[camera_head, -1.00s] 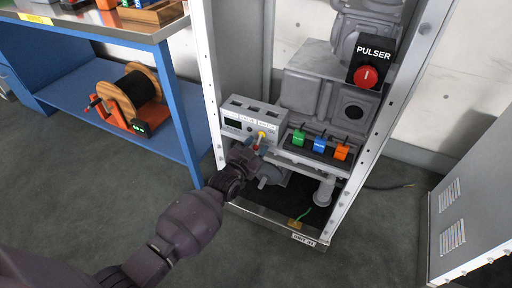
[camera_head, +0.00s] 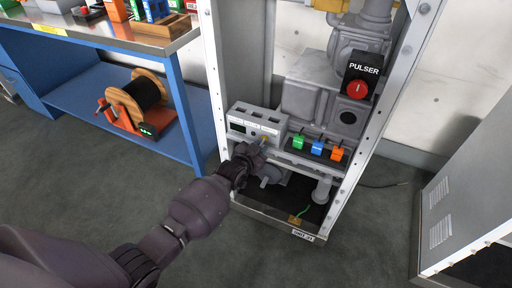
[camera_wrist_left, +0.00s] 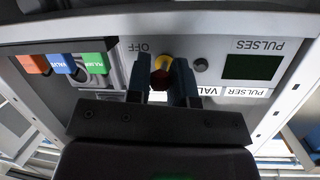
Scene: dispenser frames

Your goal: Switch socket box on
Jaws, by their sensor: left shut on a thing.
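The socket box (camera_head: 256,116) is a light grey box with three sockets on top, low on the left inside the open cabinet. Its front, upside down in the left wrist view (camera_wrist_left: 218,50), has an OFF label, a dark display and a yellow switch with a dark red tip (camera_wrist_left: 162,70). My left gripper (camera_head: 260,145) is at the box's front. In the left wrist view, its two blue-grey fingers (camera_wrist_left: 161,80) stand on either side of the switch and are shut on it. In the head view the gripper largely hides the switch. My right gripper is out of view.
Green (camera_head: 298,142), blue (camera_head: 317,148) and orange (camera_head: 337,154) connectors sit right of the box. A red PULSER button (camera_head: 357,90) is above them. The cabinet's metal posts (camera_head: 385,95) frame the opening. A blue workbench (camera_head: 175,95) stands left, a grey cabinet (camera_head: 465,205) right.

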